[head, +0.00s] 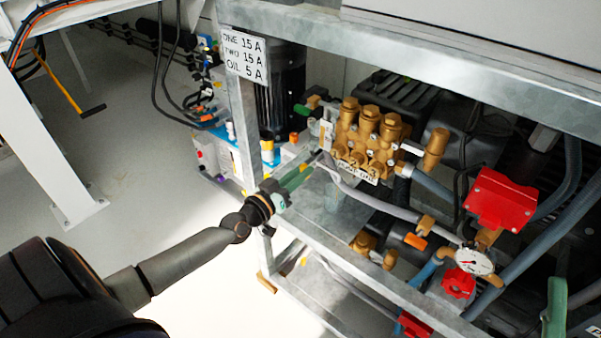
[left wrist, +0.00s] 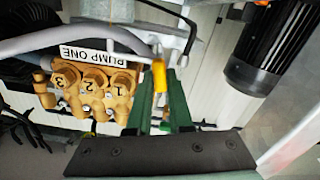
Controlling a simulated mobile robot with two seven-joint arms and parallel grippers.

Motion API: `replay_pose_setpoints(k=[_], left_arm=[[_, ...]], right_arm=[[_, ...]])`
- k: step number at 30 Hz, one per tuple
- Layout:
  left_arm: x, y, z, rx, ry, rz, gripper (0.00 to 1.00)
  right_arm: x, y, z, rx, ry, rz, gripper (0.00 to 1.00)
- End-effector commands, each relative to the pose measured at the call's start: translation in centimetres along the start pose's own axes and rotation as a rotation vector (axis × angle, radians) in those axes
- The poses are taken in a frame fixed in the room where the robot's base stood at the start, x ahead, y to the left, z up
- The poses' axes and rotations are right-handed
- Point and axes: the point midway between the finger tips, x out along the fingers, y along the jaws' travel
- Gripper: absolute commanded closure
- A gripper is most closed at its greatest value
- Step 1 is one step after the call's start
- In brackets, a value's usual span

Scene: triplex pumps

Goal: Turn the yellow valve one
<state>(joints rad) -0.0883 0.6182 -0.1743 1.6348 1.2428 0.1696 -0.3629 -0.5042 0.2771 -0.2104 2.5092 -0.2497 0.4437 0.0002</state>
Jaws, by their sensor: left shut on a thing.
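The yellow valve handle (left wrist: 159,74) shows in the left wrist view between the two green fingers of my left gripper (left wrist: 161,95), by the grey hose near the PUMP ONE label (left wrist: 88,56). The fingers are shut on the handle. In the head view my left gripper (head: 310,164) reaches in from the left to the left side of the brass pump (head: 368,135). The handle is too small and covered to make out there. A green part at the lower right edge looks like my right gripper (head: 555,305); its fingers cannot be made out.
A galvanized frame (head: 430,52) surrounds the pump above and in front. A grey hose (head: 375,203) runs below the pump to a gauge (head: 474,261). Red valve parts (head: 500,200) stand at the right. The floor (head: 160,170) at the left is mostly clear.

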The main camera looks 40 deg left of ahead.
Motion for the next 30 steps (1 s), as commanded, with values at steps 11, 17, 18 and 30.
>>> replay_pose_setpoints(k=[11, 17, 18, 30], left_arm=[[-0.03, -0.11, 0.09, -0.275, -0.001, 0.0, 1.0], [-0.03, -0.15, 0.11, -0.366, -0.001, 0.0, 1.0], [-0.03, -0.15, 0.11, -0.379, -0.002, 0.0, 1.0], [-0.03, -0.16, 0.11, -0.42, -0.002, 0.0, 1.0]], right_arm=[[-0.12, -0.04, 0.1, 0.001, 0.0, 0.001, 0.0], [-0.17, -0.05, 0.15, 0.003, 0.0, 0.001, 0.0], [-0.17, -0.06, 0.16, 0.003, -0.001, 0.001, 0.0], [-0.19, -0.08, 0.2, 0.005, -0.002, 0.001, 0.0]])
